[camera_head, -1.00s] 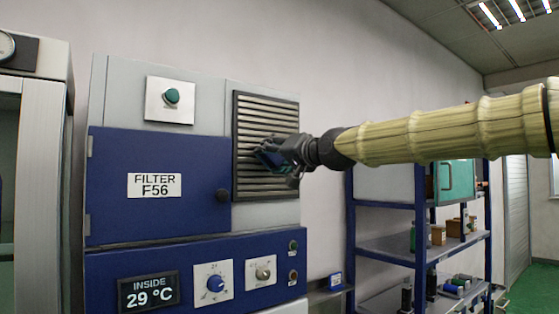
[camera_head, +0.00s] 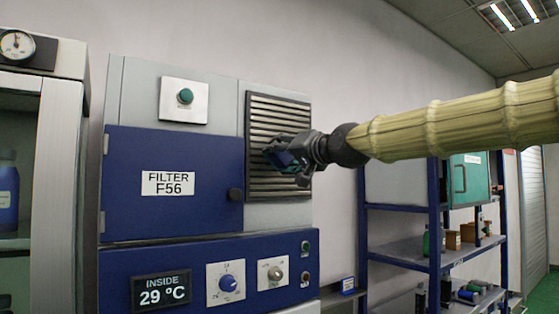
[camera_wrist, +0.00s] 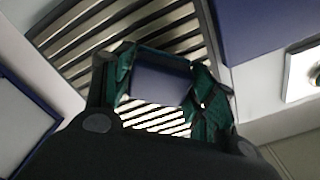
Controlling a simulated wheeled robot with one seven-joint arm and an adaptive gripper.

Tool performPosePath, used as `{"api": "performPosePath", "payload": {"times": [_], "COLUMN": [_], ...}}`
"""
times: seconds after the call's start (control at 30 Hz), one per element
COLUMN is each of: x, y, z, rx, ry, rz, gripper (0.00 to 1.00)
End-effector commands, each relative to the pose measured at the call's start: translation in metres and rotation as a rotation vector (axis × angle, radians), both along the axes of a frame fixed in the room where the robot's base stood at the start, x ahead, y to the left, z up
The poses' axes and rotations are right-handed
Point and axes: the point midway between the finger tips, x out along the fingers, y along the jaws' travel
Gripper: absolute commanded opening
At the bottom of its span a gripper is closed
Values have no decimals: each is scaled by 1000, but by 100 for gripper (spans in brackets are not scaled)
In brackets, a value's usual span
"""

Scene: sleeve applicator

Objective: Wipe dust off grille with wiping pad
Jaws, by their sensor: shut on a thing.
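The grille (camera_head: 264,110) is a dark slatted panel on the upper right of the machine's front. It also shows in the wrist view (camera_wrist: 150,25), with pale slats between dark lines. My gripper (camera_head: 290,155) is in front of the grille at its middle height. It is shut on the wiping pad (camera_head: 275,157), a dark blue block. In the wrist view the pad (camera_wrist: 160,82) sits between my two fingers, close over the slats. I cannot tell whether the pad touches the slats. Dust is not clearly distinguishable.
A blue-framed shelf (camera_head: 434,215) with several goods stands at the right. A cabinet (camera_head: 45,140) stands at the left.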

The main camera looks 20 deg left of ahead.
Motion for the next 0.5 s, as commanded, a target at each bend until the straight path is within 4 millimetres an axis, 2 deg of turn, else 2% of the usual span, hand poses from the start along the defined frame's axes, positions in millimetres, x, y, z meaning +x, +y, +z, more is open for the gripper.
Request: {"api": "performPosePath", "payload": {"times": [0.5], "x": [-23], "y": [-30], "z": [-1], "rx": [0], "ry": [-1], "rz": [-1], "gripper": [38]}}
